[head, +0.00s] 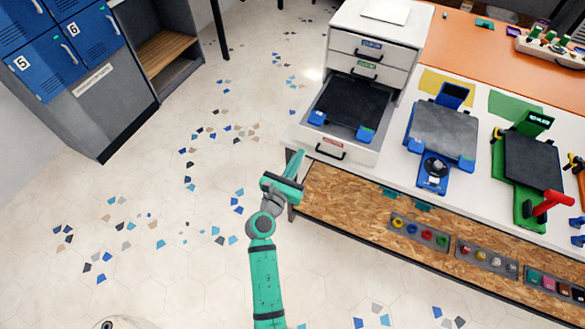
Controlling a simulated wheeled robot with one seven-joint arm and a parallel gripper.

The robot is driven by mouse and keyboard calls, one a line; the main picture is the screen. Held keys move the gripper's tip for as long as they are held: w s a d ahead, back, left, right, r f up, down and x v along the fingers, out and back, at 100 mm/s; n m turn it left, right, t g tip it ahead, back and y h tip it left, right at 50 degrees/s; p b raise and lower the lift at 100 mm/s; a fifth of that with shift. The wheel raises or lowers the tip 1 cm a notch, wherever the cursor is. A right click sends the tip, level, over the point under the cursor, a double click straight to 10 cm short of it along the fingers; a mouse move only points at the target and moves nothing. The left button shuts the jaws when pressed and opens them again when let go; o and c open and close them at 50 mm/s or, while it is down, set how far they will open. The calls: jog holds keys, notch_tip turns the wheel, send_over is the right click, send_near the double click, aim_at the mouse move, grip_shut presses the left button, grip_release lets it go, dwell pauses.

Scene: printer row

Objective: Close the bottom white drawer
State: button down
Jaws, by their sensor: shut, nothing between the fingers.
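The bottom white drawer (308,140) of the white drawer unit (402,33) is pulled out toward me. It has a dark handle and a red label on its front. A dark plate with blue corner parts (347,105) lies inside it. The two drawers above (376,46) look shut. My green gripper (294,165) is shut and empty. Its fingers point up at the left of the drawer front, close to the handle side. I cannot tell whether they touch it.
The unit stands on a white table (390,165) with a wooden lower shelf (340,201). A blue printer (440,135) and a green printer (530,165) stand to the right. Blue lockers (55,50) are at the far left. The speckled floor left of the table is clear.

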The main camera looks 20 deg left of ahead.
aim_at(310, 138)
jog(key=shift+w+d, duration=0.1)
jog(key=shift+w, duration=2.5)
jog(key=shift+w, duration=0.15)
